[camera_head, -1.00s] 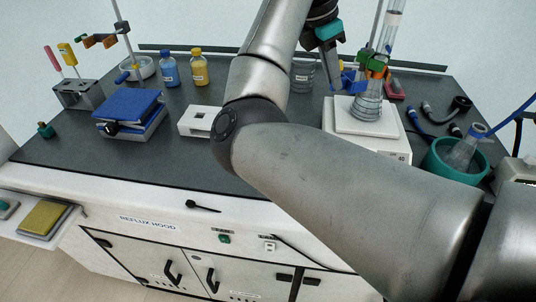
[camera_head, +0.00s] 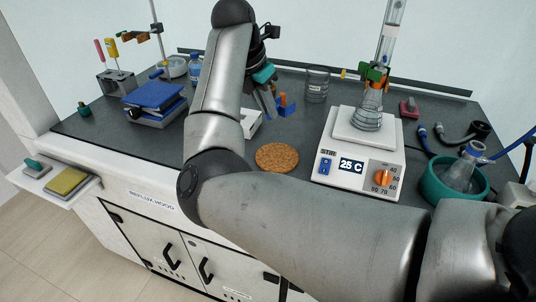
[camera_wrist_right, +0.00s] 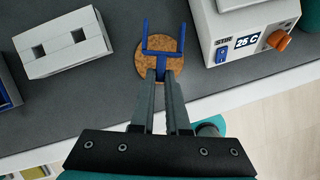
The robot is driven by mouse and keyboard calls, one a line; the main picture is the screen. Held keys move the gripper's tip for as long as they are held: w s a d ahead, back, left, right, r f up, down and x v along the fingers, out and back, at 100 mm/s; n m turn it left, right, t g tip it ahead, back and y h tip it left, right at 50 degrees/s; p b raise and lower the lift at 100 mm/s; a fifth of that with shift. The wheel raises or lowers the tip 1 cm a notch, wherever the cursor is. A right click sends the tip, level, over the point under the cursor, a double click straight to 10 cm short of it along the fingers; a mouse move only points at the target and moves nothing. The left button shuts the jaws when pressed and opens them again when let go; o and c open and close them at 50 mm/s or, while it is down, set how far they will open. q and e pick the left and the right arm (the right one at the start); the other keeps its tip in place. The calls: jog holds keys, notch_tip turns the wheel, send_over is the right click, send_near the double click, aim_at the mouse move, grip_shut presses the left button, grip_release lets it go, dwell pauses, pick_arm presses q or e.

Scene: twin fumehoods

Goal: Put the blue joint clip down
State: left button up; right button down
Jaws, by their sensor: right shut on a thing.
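My right gripper (camera_head: 270,101) is shut on the blue joint clip (camera_head: 286,108), which shows next to its fingertips in the head view, with an orange patch beside it. In the right wrist view the gripper (camera_wrist_right: 163,82) holds the clip (camera_wrist_right: 163,55) by its stem, with its two prongs pointing away from the fingers. The clip appears over the round cork mat (camera_wrist_right: 146,72). The cork mat (camera_head: 277,158) lies bare on the bench in the head view. My left gripper is not in view.
A stirring hotplate (camera_head: 350,166) reading 25 C carries a flask (camera_head: 368,113) under a column. A glass beaker (camera_head: 317,86) stands behind. A white block with two square holes (camera_wrist_right: 64,43) lies left of the mat. A teal bowl (camera_head: 433,187) sits at the right.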

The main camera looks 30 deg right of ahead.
notch_tip(320, 180, down, 8)
jog(key=shift+b, duration=0.4)
jog(key=shift+f, duration=2.55)
jog(key=shift+b, duration=0.3)
jog(key=shift+f, duration=0.15)
jog(key=c, duration=0.9)
grip_release()
